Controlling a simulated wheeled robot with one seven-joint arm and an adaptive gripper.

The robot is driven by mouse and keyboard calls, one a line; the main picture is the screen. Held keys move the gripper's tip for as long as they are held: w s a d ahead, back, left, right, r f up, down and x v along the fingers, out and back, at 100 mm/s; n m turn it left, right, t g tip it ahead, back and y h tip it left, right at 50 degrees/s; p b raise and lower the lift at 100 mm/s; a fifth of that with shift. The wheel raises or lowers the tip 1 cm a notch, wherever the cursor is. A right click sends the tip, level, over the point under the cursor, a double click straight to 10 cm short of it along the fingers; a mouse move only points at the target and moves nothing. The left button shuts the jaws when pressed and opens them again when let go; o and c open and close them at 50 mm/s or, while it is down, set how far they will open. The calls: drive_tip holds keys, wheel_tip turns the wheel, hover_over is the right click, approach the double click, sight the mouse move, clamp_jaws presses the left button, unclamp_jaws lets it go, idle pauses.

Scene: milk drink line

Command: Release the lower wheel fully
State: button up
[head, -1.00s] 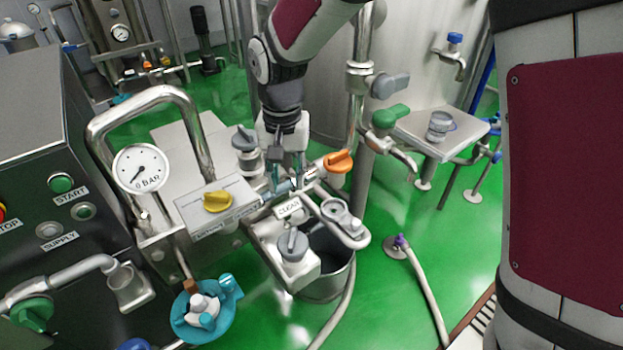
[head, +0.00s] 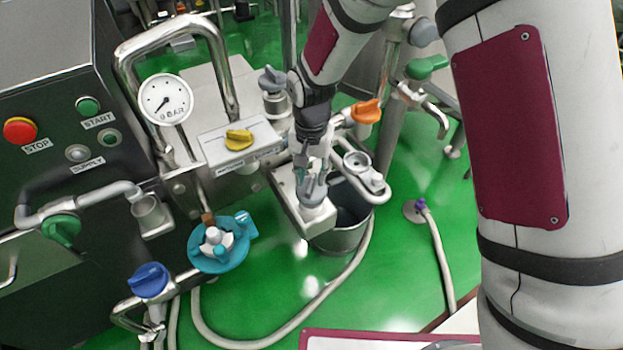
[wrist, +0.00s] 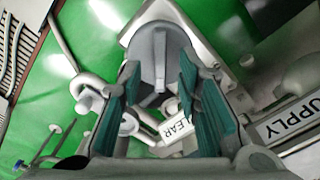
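The lower grey finned wheel (head: 314,193) sits on a pale block at the front of the metal unit. In the wrist view the wheel (wrist: 158,52) lies just past the fingertips, its raised fin pointing toward my gripper. My gripper (head: 310,172) hangs right above the wheel and partly hides it in the head view. In the wrist view my gripper (wrist: 158,76) has its teal-padded fingers spread, one toward each side of the wheel, with gaps visible. I cannot tell whether a finger touches it. A second grey wheel (head: 272,79) stands higher up behind.
An orange handle (head: 366,111) and a pipe elbow with a round cap (head: 357,161) are close on the right. A metal bucket (head: 345,222) stands below. A yellow knob (head: 239,139) and teal round fitting (head: 219,244) are left. The "CLEAR" plate (wrist: 177,131) is near the fingers.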

drive_tip(key=shift+f, duration=1.1)
clamp_jaws()
drive_tip(key=shift+n, duration=0.4)
drive_tip(key=n, duration=0.3)
drive_tip(key=shift+n, duration=2.6)
